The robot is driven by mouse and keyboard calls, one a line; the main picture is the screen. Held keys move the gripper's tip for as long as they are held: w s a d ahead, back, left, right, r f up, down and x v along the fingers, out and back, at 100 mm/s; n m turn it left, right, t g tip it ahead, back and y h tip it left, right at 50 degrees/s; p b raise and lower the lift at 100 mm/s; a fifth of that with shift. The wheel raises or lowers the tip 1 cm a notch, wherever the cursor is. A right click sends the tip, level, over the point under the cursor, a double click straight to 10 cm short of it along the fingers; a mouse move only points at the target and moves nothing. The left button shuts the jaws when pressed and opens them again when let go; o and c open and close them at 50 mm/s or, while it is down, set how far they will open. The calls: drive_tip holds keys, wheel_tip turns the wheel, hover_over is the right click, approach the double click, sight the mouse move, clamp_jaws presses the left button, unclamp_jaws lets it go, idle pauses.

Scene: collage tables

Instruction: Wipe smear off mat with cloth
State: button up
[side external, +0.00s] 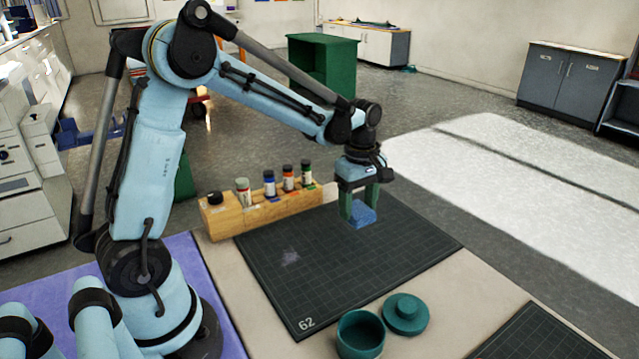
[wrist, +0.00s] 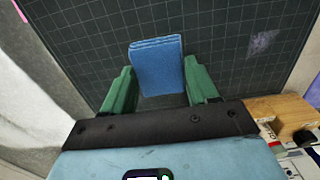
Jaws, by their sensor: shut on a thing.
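My gripper (side external: 359,207) is shut on a folded blue cloth (side external: 362,217), held between its green fingers over the back right part of the dark gridded mat (side external: 365,265). In the wrist view the cloth (wrist: 157,62) juts out past the fingers. I cannot tell whether the cloth touches the mat. A faint pale purple smear (side external: 290,258) lies on the left part of the mat, apart from the cloth. It also shows at the upper right in the wrist view (wrist: 263,42).
A wooden rack (side external: 262,212) with several small bottles stands along the mat's back left edge. A teal open jar (side external: 360,334) and its teal lid (side external: 405,314) sit by the mat's front edge. Another dark mat (side external: 540,335) lies at the front right. The mat's middle is clear.

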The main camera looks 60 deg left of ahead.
drive_tip(key=o, duration=0.4)
drive_tip(key=c, duration=0.5)
drive_tip(key=shift+s+a+r, duration=0.1)
drive_tip(key=shift+s+a, duration=0.1)
drive_tip(key=shift+s, duration=0.15)
drive_tip(key=s+a, duration=0.1)
drive_tip(key=s, duration=0.1)
drive_tip(key=s+a, duration=0.1)
drive_tip(key=s, duration=0.2)
drive_tip(key=s+a, duration=0.1)
drive_tip(key=s, duration=0.2)
drive_tip(key=shift+s+r, duration=0.15)
drive_tip(key=shift+r, duration=0.15)
drive_tip(key=s, duration=0.4)
drive_tip(key=s+a, duration=0.1)
drive_tip(key=s, duration=0.1)
drive_tip(key=shift+s+f, duration=0.25)
drive_tip(key=shift+f, duration=0.1)
drive_tip(key=shift+s+f, duration=0.2)
drive_tip(key=shift+s, duration=0.15)
drive_tip(key=shift+f, duration=1.95)
